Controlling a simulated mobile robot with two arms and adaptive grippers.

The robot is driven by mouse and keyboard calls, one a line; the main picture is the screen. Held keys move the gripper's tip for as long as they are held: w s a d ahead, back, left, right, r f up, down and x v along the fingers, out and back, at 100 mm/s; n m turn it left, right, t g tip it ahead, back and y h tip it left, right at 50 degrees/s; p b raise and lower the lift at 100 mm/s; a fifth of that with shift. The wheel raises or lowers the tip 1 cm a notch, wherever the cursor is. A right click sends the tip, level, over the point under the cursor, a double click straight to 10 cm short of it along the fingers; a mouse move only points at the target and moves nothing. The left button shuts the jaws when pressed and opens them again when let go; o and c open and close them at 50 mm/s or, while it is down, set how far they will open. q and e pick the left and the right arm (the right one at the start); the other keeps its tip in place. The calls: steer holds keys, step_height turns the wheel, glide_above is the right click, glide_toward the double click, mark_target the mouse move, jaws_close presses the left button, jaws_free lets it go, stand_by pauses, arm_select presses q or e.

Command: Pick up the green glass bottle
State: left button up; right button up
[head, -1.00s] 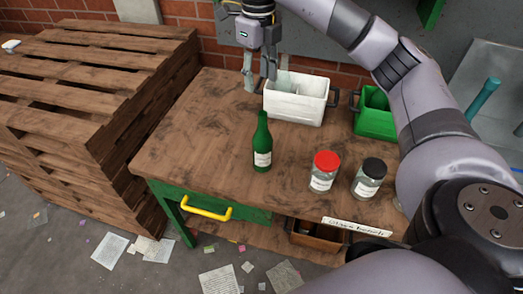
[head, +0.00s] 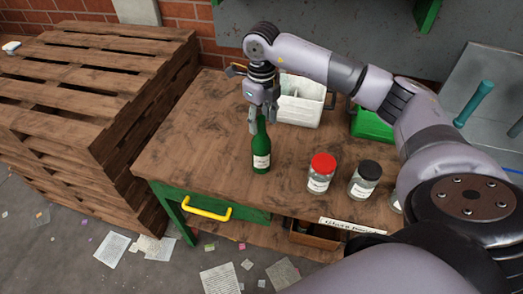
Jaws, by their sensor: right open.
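The green glass bottle (head: 261,152) stands upright on the wooden bench (head: 190,140), with a pale label on its lower body. My right gripper (head: 263,122) is open and points down at the bottle's neck. Its fingers appear on either side of the neck, which is partly hidden. I cannot tell whether they touch the glass. My left gripper is not in the head view.
A jar with a red lid (head: 321,173) and a jar with a black lid (head: 365,179) stand to the right of the bottle. A white bin (head: 300,109) and a green bin (head: 371,125) are behind. The bench left of the bottle is clear.

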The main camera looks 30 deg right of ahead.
steer(key=shift+c, duration=0.5)
jaws_close()
steer(key=shift+w, duration=0.1)
stand_by(0.4)
